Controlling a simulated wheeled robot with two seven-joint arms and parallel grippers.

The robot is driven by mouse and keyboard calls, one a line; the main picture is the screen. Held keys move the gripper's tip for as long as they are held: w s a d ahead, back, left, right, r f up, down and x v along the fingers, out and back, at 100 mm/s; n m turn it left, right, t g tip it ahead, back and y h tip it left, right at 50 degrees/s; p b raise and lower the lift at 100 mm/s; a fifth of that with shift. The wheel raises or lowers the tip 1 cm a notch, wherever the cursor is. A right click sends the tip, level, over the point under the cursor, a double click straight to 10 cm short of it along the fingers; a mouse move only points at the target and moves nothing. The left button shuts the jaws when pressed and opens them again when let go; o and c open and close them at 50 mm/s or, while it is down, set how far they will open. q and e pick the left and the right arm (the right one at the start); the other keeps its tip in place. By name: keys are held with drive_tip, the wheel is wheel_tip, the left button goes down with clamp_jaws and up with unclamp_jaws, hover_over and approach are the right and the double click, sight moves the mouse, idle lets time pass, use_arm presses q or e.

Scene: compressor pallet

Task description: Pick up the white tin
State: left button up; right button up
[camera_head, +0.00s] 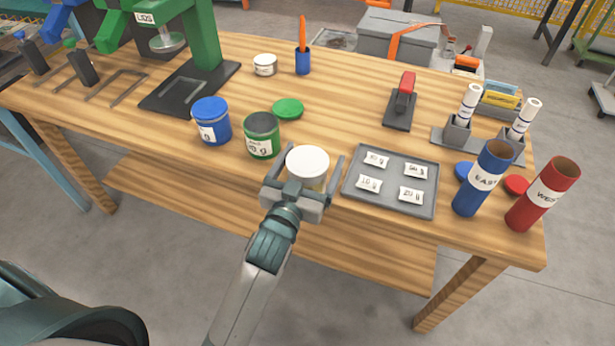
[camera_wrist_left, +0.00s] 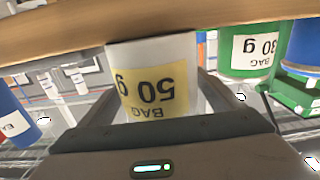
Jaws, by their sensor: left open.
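The white tin (camera_head: 308,161) stands upright near the front edge of the wooden table. In the left wrist view the white tin (camera_wrist_left: 151,50) appears upside down, with a yellow label reading "BAG 50 g". My left gripper (camera_head: 304,170) is open, with one finger on each side of the tin. The fingers look apart from its wall, though contact cannot be told for sure. The tin's lower part is hidden by the gripper in the head view. My right gripper is not in view.
Left of the tin stand a green tin (camera_head: 262,135) and a blue tin (camera_head: 211,121). A grey tray (camera_head: 402,205) with several labelled packets lies close on the right. Beyond it stand blue (camera_head: 485,178) and red (camera_head: 543,194) tubes. A green lid (camera_head: 287,108) lies behind.

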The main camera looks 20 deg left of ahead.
use_arm(q)
drive_tip(key=shift+w, duration=0.7)
drive_tip(key=c, duration=2.2)
drive_tip(key=shift+o, duration=0.2)
drive_tip(key=shift+r, duration=0.1)
